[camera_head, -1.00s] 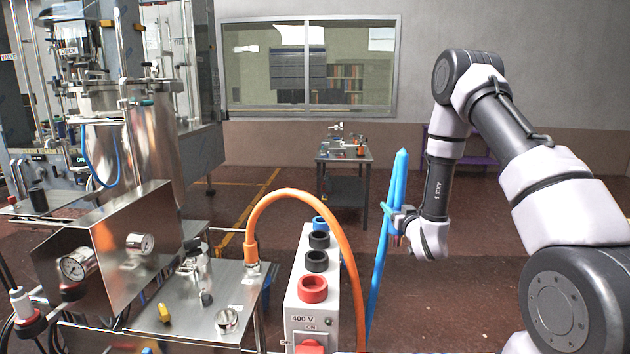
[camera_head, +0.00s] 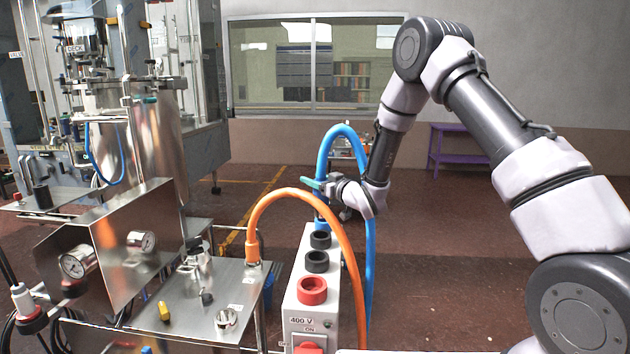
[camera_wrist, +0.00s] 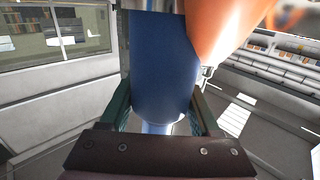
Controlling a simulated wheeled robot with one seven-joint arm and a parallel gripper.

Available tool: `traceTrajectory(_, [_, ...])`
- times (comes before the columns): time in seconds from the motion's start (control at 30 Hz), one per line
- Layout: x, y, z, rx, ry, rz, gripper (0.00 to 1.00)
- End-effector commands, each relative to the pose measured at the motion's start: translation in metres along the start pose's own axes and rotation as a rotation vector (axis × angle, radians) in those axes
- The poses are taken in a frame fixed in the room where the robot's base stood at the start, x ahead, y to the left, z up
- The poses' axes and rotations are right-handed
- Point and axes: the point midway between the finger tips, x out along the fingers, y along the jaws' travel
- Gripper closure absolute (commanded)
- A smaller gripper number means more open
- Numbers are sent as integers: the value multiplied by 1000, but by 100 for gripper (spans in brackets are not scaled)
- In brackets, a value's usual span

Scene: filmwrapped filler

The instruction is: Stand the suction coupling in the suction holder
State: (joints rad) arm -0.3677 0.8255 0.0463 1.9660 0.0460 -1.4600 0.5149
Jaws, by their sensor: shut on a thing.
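The blue hose (camera_head: 369,240) arches up from the floor side and down into my gripper (camera_head: 322,186). In the wrist view my gripper's two fingers (camera_wrist: 160,108) are shut on the dark blue coupling (camera_wrist: 160,60) at the hose's end. In the head view the gripper and coupling are above the far end of the light grey 400 V box (camera_head: 302,270).
Two black rings (camera_head: 318,250) and a red ring (camera_head: 312,290) line the box top nearer me. An orange hose (camera_head: 300,195) arches from the steel table (camera_head: 190,310) over the box, close to my gripper. Open floor lies to the right.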

Motion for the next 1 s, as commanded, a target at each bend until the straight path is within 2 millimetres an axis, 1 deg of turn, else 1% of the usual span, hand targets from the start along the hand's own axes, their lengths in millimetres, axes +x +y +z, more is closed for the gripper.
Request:
traceTrajectory(0.13, [-1,1,-1,-1,2,1,100])
traceTrajectory(0.27, [-1,1,4,-2,0,0,100])
traceTrajectory(1.0, [-1,0,47,-1,1,0,100])
